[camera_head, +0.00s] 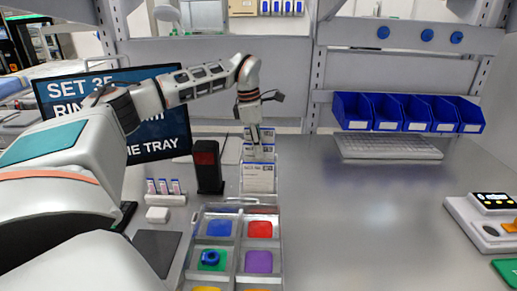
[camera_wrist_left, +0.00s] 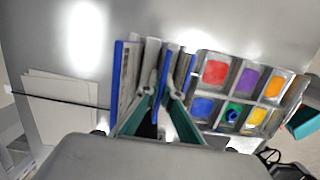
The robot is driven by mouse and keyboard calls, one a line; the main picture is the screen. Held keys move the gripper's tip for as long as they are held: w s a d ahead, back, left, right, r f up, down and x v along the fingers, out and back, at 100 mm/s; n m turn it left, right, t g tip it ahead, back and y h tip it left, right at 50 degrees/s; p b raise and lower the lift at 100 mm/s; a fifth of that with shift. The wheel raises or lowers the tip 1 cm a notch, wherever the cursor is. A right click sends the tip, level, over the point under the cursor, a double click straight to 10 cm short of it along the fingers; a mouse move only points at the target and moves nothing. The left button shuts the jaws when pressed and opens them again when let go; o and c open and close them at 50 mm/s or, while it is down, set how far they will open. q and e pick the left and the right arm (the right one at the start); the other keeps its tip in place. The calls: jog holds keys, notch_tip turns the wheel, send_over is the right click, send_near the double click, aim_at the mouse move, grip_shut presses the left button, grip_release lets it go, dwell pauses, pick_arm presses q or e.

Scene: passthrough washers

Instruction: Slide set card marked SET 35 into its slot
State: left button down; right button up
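My left gripper (camera_head: 254,128) points down over a rack of upright cards (camera_head: 258,178) at the back middle of the bench. In the left wrist view the two teal-padded fingers (camera_wrist_left: 161,92) stand apart, with a gap between their tips. A thin blue-edged card (camera_wrist_left: 167,68) stands between or just beyond the tips; I cannot tell if they touch it. Another blue-edged card (camera_wrist_left: 125,75) stands to the left of the fingers. The card print is too small to read, so I cannot tell which is SET 35. My right gripper is out of view.
A tray of coloured compartments (camera_head: 236,231) lies in front of the rack. A black-and-red post (camera_head: 207,166) stands left of it. A screen (camera_head: 165,130) behind my arm shows "SET 35". Blue bins (camera_head: 408,112) hang at back right. The bench's right middle is clear.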

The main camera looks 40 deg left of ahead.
pick_arm(q)
jog(key=shift+f, duration=0.1)
jog(key=c, duration=1.6)
grip_release()
jog(key=shift+c, duration=0.2)
jog(key=shift+r, duration=4.5)
jog(key=shift+f, duration=0.1)
